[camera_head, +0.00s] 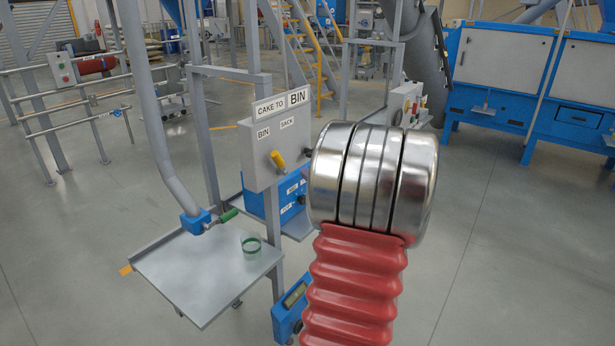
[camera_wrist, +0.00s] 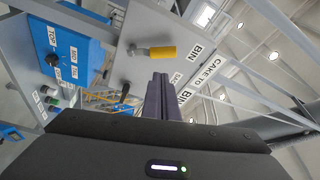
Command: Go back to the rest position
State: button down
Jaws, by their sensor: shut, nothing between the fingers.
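My gripper (camera_wrist: 161,78) shows in the wrist view as two dark fingers pressed together, with nothing between them. In the picture the fingertips lie just below a lever with a yellow handle (camera_wrist: 162,52) on a grey panel (camera_wrist: 135,70); I cannot tell how far apart they are. In the head view my arm, with its red bellows and metal rings, rises at the right of centre and hides my gripper. The yellow handle (camera_head: 278,160) shows there on the panel (camera_head: 262,155), under the sign "CAKE TO BIN" (camera_head: 281,103).
A blue control box (camera_head: 287,200) sits behind the panel. Blue machinery (camera_head: 530,80) stands at back right. The floor (camera_head: 500,260) at right is clear.

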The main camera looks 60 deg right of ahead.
dwell(0.4)
jog(key=w+a+n+g+y, duration=0.1)
jog(key=w+a+n+y, duration=0.25)
jog(key=a, duration=0.65)
jog(key=w+a+n+g+y, duration=0.15)
jog(key=w+a+y, duration=0.35)
jog(key=a, duration=0.5)
jog(key=w+a+n+g+y, duration=0.1)
jog(key=w+a+n+y, duration=0.35)
jog(key=a, duration=0.65)
jog(key=s+a+f+n+g, duration=0.2)
jog(key=s+a+n+g, duration=0.15)
jog(key=a, duration=0.65)
jog(key=s+a+f+n+g, duration=0.2)
jog(key=s+a+g, duration=0.3)
jog(key=a, duration=0.6)
jog(key=s+a+n+h, duration=0.1)
jog(key=s+n+h, duration=0.3)
jog(key=s, duration=0.3)
jog(key=shift+s+a+r+n+h, duration=0.35)
jog(key=shift+a+n+h, duration=0.05)
